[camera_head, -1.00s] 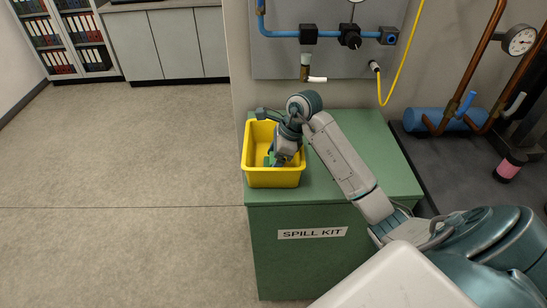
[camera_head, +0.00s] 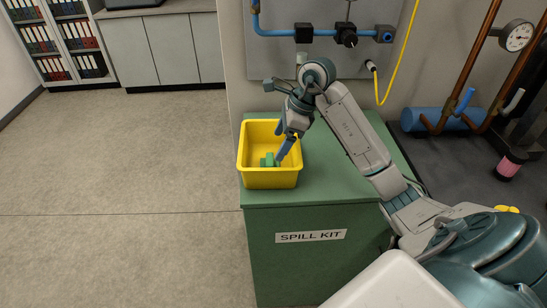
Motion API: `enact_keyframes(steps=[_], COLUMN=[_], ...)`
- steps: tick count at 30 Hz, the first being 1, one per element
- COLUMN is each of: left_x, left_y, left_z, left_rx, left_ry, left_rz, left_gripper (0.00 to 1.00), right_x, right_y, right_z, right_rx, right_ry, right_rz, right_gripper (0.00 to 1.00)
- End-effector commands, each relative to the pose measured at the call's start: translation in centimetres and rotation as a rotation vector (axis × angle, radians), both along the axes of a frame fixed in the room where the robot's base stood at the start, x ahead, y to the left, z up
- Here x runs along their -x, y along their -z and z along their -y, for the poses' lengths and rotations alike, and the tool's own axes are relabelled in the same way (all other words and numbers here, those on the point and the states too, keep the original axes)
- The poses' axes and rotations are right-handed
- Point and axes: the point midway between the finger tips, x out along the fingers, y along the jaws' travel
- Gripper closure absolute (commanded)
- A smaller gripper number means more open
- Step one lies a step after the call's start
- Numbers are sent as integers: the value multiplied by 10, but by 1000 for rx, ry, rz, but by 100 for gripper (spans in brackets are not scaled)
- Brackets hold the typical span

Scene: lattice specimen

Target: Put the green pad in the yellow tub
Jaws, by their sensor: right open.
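The yellow tub (camera_head: 270,179) stands on the left front part of the green spill kit cabinet top. The green pad (camera_head: 268,160) lies inside the tub, on its floor, partly hidden by my fingers. My right gripper (camera_head: 284,152) is open, with its blue fingers pointing down over the right side of the tub, just above and beside the pad. I cannot tell whether a finger touches the pad. My left gripper is not in view.
The green cabinet (camera_head: 308,264) labelled SPILL KIT has free top surface right of the tub. Behind it is a wall panel with blue pipe (camera_head: 276,33) and a hanging yellow hose (camera_head: 400,60). A blue cylinder (camera_head: 430,120) and copper pipes are at right. Open floor lies left.

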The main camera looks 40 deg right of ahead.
Motion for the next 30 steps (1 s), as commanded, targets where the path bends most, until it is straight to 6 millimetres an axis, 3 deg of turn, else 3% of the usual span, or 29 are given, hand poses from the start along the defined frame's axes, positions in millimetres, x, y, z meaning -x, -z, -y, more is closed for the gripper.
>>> enact_keyframes(steps=[3,9,30], left_x=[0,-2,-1], left_y=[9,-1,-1], left_z=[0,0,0], left_rx=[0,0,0], left_ry=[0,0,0], left_rz=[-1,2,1], left_gripper=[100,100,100], right_x=[4,8,9], right_y=[-18,-38,-38], right_z=[7,13,13], right_rx=[2,0,-1], right_ry=[1,1,0], right_rz=[3,0,-1], right_gripper=[18,18,18])
